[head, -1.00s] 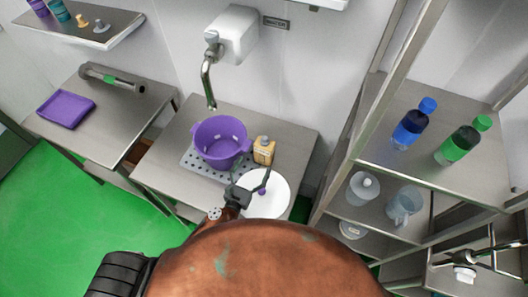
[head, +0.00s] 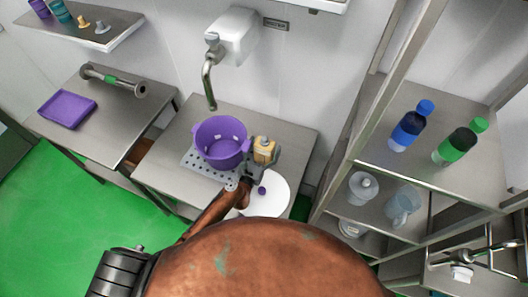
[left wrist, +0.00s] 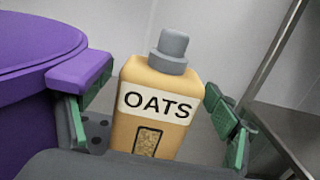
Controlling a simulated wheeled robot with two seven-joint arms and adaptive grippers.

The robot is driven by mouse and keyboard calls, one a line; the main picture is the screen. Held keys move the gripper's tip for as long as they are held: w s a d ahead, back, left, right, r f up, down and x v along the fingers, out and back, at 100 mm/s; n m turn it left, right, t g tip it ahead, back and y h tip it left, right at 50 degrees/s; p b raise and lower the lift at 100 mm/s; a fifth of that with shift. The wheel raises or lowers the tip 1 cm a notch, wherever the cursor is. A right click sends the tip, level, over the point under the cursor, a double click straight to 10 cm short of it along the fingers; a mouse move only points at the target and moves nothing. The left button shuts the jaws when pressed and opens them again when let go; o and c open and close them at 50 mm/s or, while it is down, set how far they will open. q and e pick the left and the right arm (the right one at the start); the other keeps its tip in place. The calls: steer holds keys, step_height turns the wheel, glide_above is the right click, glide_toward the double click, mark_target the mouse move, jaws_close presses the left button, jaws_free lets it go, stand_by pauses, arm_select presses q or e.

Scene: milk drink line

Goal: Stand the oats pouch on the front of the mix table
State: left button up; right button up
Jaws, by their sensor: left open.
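The oats pouch (head: 263,145) is tan with a grey cap and an OATS label. It stands upright just right of the purple pot (head: 221,143) on the mix table (head: 180,122). In the left wrist view the pouch (left wrist: 158,120) is between the green-padded fingers of my left gripper (left wrist: 160,112). The fingers are open, with a gap to the right finger. The left finger is close beside the pot's handle (left wrist: 80,72); I cannot tell if they touch. My left gripper (head: 262,163) also shows in the head view at the pouch's front. My right gripper is not in view.
The pot is on a perforated grey plate (head: 190,166). A white disc with a purple knob (head: 275,200) lies in front of the pouch. A tap (head: 208,85) hangs above the table's back. A shelf rack (head: 350,150) with bottles stands to the right.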

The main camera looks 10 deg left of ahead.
arm_select(q)
steer(key=shift+c, duration=0.5)
steer(key=c, duration=2.1)
steer(key=shift+r, duration=0.1)
